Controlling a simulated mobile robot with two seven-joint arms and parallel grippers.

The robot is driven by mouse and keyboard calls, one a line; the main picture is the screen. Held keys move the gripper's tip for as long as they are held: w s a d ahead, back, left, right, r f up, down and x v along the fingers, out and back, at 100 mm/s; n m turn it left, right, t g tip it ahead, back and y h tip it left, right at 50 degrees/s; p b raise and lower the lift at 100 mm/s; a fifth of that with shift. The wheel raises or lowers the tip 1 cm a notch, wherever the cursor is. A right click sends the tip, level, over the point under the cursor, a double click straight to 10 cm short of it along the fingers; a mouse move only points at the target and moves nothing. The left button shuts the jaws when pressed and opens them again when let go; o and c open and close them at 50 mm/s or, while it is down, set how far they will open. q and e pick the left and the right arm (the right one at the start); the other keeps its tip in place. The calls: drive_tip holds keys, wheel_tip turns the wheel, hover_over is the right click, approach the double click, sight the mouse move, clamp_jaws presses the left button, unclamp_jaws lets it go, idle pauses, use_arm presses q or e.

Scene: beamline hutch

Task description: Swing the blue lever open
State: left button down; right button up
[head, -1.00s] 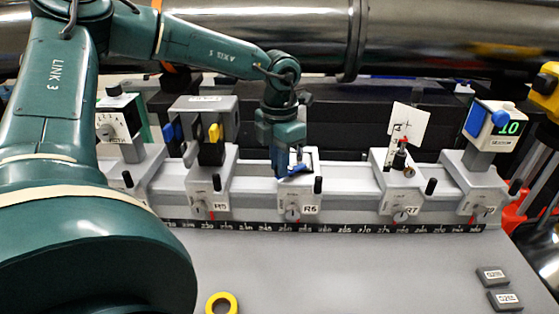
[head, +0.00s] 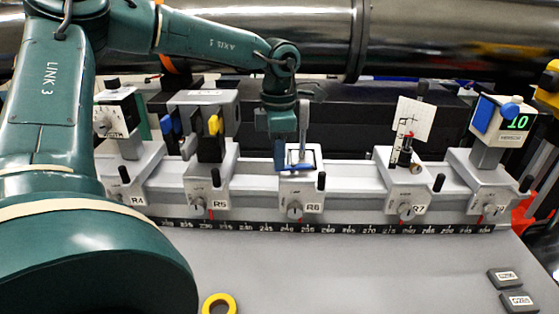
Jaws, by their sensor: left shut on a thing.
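The blue lever (head: 293,168) is on the small white-framed mount on carrier R6 (head: 300,190), at the middle of the rail. Little of it shows; it lies low at my fingertips. My left gripper (head: 280,164) points down at the left side of this mount and is shut on the lever. Its fingers hide most of the grip. A grey upright post (head: 303,125) stands just right of the gripper. My right gripper is not in view.
Carrier R5 (head: 209,185), left, bears a unit with blue and yellow tabs. Carrier R7 (head: 407,190), right, holds a white card (head: 414,118). A display unit (head: 497,125) stands far right.

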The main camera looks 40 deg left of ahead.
use_arm(q)
drive_tip(key=shift+w+a+m+b, duration=0.1)
drive_tip(key=shift+w+m+b, duration=0.05)
drive_tip(key=shift+m, duration=0.4)
drive_tip(key=shift+w+a+m+b, duration=0.1)
drive_tip(key=shift+m+b, duration=0.05)
drive_tip(key=shift+m, duration=0.4)
drive_tip(key=c, duration=1.4)
unclamp_jaws()
wheel_tip(320, 180, up, 13)
